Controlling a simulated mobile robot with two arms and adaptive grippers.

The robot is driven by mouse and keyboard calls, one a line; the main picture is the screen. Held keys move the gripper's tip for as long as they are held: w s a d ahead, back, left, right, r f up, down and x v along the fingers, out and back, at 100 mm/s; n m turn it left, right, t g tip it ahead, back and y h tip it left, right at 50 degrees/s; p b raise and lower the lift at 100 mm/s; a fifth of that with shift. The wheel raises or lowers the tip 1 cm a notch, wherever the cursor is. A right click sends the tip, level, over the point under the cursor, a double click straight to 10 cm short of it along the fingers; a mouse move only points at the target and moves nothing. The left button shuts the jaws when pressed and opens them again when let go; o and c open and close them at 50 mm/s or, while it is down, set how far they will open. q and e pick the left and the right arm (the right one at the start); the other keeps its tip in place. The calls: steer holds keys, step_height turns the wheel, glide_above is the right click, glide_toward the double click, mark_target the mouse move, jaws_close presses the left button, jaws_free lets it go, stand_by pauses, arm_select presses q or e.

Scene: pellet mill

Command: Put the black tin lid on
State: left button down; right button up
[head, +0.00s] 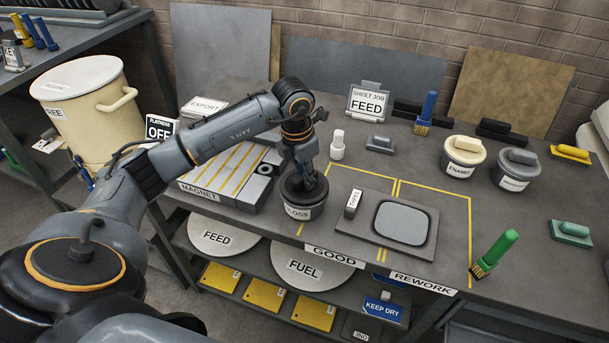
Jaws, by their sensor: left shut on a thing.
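The black tin (303,212) with a white label, partly readable as "GLOSS", stands on the bench next to the magnet plate, near the front edge. My left gripper (309,188) points down right over the tin's top and is shut on the black lid (290,188). The lid is at the tin's mouth, dark against dark. The fingers hide much of it, so I cannot tell whether it is fully seated. My right gripper is not in view.
A cream-lidded enamel tin (463,157) and a grey-lidded tin (514,170) stand at right. A grey tray (388,222) lies right of the black tin. A white bottle (337,146) stands behind it.

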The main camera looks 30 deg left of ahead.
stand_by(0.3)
arm_select(q)
steer(key=c, duration=0.6)
jaws_free()
steer(key=shift+r+p, duration=2.15)
steer(key=shift+r, duration=1.4)
